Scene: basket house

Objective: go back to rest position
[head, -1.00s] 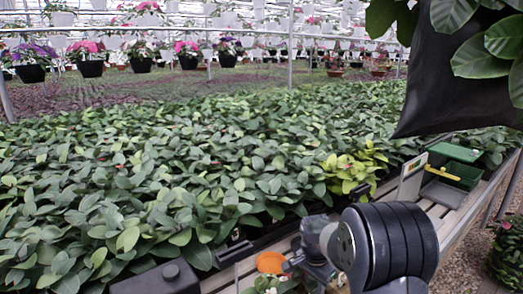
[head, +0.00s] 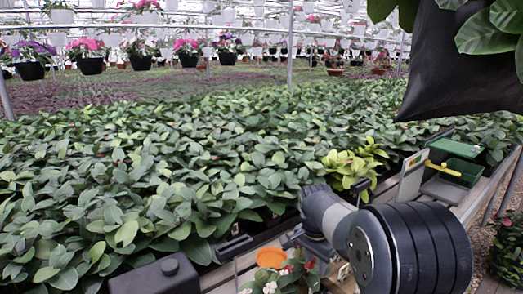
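My arm rises from the bottom right of the head view, with its thick dark ribbed joint in front and a grey link bending up and left. The dark wrist end, where my gripper (head: 304,241) sits, is over the slatted bench. It is small and partly covered by the arm, so I cannot make out the fingers or whether they hold anything.
An orange pot (head: 270,257) and a plant with white and red flowers (head: 292,274) are close below the wrist. Dense leafy plants (head: 130,190) fill the bed behind. A green tray (head: 455,160) is at right. A dark hanging planter (head: 455,70) is at upper right.

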